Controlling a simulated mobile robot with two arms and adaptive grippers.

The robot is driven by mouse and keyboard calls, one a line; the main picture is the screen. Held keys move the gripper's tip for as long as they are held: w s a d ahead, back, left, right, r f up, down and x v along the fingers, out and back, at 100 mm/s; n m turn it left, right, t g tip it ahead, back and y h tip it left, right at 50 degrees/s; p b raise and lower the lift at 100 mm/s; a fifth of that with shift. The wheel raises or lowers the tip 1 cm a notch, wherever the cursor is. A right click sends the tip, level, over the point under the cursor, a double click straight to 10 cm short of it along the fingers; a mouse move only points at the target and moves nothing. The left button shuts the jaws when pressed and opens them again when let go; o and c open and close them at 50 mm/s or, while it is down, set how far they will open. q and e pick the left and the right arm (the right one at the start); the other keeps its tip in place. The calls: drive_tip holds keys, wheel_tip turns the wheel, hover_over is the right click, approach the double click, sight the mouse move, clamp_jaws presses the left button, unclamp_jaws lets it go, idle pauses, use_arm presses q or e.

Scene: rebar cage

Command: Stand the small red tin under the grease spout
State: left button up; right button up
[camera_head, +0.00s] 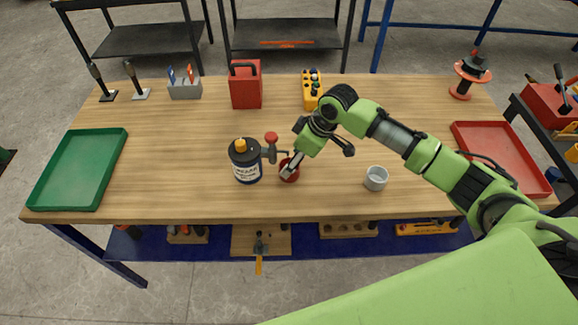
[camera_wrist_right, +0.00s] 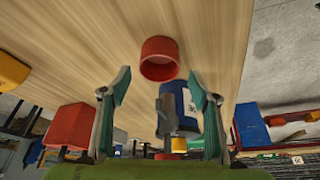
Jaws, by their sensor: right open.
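The small red tin (camera_head: 289,175) stands upright on the table, just right of the blue-and-black grease dispenser (camera_head: 245,165). The dispenser's grey spout (camera_head: 279,153) reaches right, its end just above the tin in the head view; I cannot tell if they line up exactly. My right gripper (camera_head: 293,164) is at the tin and partly covers it. In the right wrist view, inverted, the tin (camera_wrist_right: 160,62) lies just past the tips of my open right gripper (camera_wrist_right: 157,88), centred between them, with the dispenser (camera_wrist_right: 182,105) behind. My left gripper is not in view.
A grey-white cup (camera_head: 376,178) stands right of the tin, below my right arm. A green tray (camera_head: 80,168) is at the left and a red tray (camera_head: 500,158) at the right. A red can (camera_head: 246,88) and yellow button box (camera_head: 311,90) stand behind. The front-left tabletop is clear.

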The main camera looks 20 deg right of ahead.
drive_tip(key=b+v, duration=0.1)
drive_tip(key=v, duration=0.6)
drive_tip(key=shift+r, duration=0.15)
drive_tip(key=shift+s, duration=0.1)
